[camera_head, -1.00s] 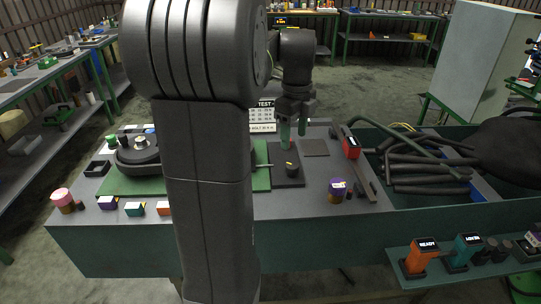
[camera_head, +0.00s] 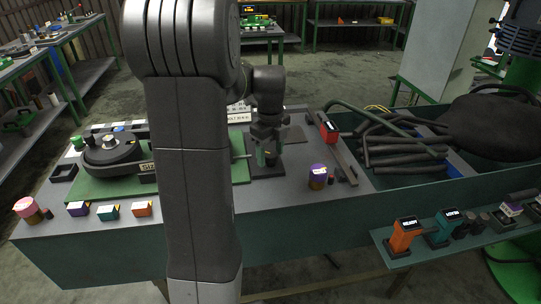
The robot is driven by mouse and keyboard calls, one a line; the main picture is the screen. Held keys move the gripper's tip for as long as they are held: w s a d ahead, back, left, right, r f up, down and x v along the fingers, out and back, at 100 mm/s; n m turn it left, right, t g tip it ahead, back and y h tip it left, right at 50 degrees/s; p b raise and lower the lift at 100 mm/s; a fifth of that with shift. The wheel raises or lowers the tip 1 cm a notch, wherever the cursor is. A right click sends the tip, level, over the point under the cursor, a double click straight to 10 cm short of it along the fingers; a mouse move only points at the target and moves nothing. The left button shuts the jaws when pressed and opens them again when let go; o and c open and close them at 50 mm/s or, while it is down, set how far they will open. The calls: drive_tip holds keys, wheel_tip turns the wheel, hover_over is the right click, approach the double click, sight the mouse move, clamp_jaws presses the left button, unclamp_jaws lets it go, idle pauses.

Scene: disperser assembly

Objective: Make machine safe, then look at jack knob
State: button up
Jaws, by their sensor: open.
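A dark round machine part (camera_head: 108,150) sits on a green base plate (camera_head: 112,187) at the left of the bench, partly hidden behind my arm. A thin rod sticks out from the plate's right side. I cannot tell which part is the jack knob.
A red device (camera_head: 328,131) lies on a grey bar at right. A purple-topped cylinder (camera_head: 317,177) stands near the front edge. Small purple, teal and orange boxes line the front left. A green bin (camera_head: 440,180) of dark tubes is at right, with labelled devices on a shelf before it.

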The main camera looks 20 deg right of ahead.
drive_tip(key=shift+f, duration=0.65)
drive_tip(key=c, duration=1)
